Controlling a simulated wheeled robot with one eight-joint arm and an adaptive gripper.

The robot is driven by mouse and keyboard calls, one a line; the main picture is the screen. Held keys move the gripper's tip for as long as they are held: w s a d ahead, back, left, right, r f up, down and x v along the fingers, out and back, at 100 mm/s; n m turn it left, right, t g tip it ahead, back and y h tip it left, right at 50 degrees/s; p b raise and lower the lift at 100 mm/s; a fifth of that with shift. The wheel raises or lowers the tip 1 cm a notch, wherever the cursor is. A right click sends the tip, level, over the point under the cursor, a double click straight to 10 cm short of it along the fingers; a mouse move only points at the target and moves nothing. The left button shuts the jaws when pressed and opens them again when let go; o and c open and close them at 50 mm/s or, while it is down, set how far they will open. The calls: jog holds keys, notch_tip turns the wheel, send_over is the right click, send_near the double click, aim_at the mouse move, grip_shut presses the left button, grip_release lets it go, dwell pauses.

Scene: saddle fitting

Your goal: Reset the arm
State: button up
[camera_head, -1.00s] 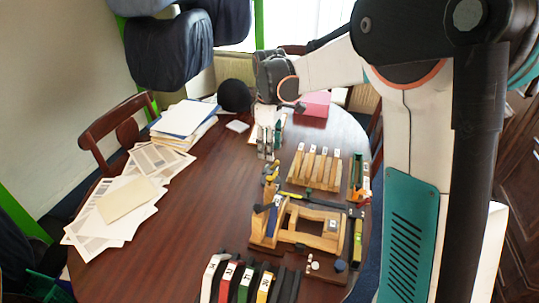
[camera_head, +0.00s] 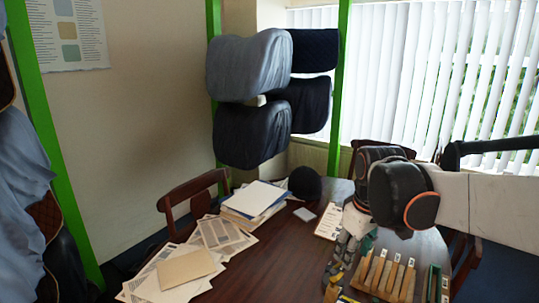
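My arm comes in from the right edge, with its dark wrist joint over the far right part of the table. My gripper (camera_head: 343,258) hangs below the wrist, small and grey, near the left end of a wooden rack (camera_head: 385,280). Its fingers are too small and too mixed with what lies behind them to tell open from shut. I see nothing clearly held in it. The wooden table (camera_head: 285,262) is partly in view, its near part cut off by the bottom edge.
Papers, an envelope (camera_head: 187,268) and a stack of folders (camera_head: 254,198) lie on the table's left side. A black round object (camera_head: 305,183) stands behind. A green-edged item (camera_head: 433,284) is right of the rack. Chairs stand around. Padded covers hang on green posts behind.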

jog(key=s+f+m+t, duration=0.1)
jog(key=s+m+t, duration=0.3)
jog(key=s, duration=1.2)
jog(key=m, duration=0.2)
jog(key=shift+s+f+m+t, duration=0.3)
jog(key=shift+s, duration=0.1)
jog(key=shift+w+r, duration=0.1)
